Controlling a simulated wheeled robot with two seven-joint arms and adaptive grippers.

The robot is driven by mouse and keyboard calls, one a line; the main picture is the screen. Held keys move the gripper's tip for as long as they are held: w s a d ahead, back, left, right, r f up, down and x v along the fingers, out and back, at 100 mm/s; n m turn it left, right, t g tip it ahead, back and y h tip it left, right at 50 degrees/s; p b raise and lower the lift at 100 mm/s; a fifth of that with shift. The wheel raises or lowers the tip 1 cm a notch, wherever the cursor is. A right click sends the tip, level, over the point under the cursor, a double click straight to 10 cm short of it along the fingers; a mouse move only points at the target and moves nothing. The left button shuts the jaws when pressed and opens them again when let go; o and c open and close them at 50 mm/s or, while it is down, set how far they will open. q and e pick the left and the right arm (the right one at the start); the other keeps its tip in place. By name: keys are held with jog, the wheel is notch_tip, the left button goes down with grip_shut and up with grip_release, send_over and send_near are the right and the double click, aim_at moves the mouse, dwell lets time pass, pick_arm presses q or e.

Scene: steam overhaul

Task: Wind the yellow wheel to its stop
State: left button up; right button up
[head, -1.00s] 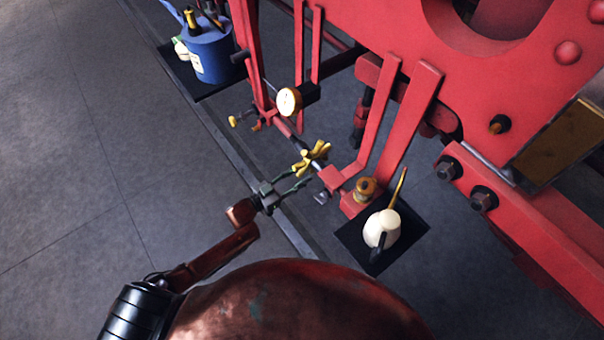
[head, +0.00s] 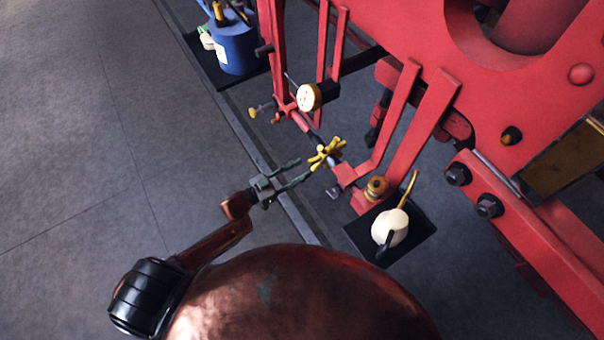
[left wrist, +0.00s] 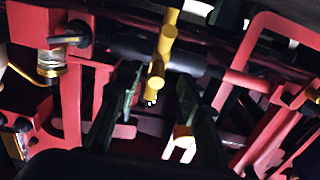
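The yellow wheel (head: 327,154) is a small spoked handwheel on the red frame's lower pipework, at the middle of the head view. My left gripper (head: 305,168) is open at its lower left, its dark fingers pointing at it. In the left wrist view, part of the yellow wheel (left wrist: 158,68) stands upright between and beyond the fingertips of my left gripper (left wrist: 156,75). A gap shows on both sides, and I see no grip on it. How far the fingertips reach around the wheel is hard to tell. My right gripper is not in view.
A white-faced gauge (head: 310,97) sits above the wheel. A brass fitting (head: 377,188) and a cream oil can (head: 390,227) on a black mat (head: 420,247) stand to its right. A blue can (head: 235,47) is at the back left. The grey floor at left is clear.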

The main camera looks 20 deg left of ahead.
aim_at(312, 161)
pick_arm(q)
jog(key=w+d, duration=0.1)
jog(key=w+d+r+b, duration=0.1)
jog(key=w, duration=0.1)
jog(key=shift+d+r+b, duration=0.2)
jog(key=shift+b, duration=0.1)
jog(key=shift+x, duration=0.85)
grip_shut()
dwell(0.8)
jog(key=shift+s+f+b, duration=0.1)
jog(key=shift+f+b, duration=0.9)
jog(key=shift+f, duration=0.45)
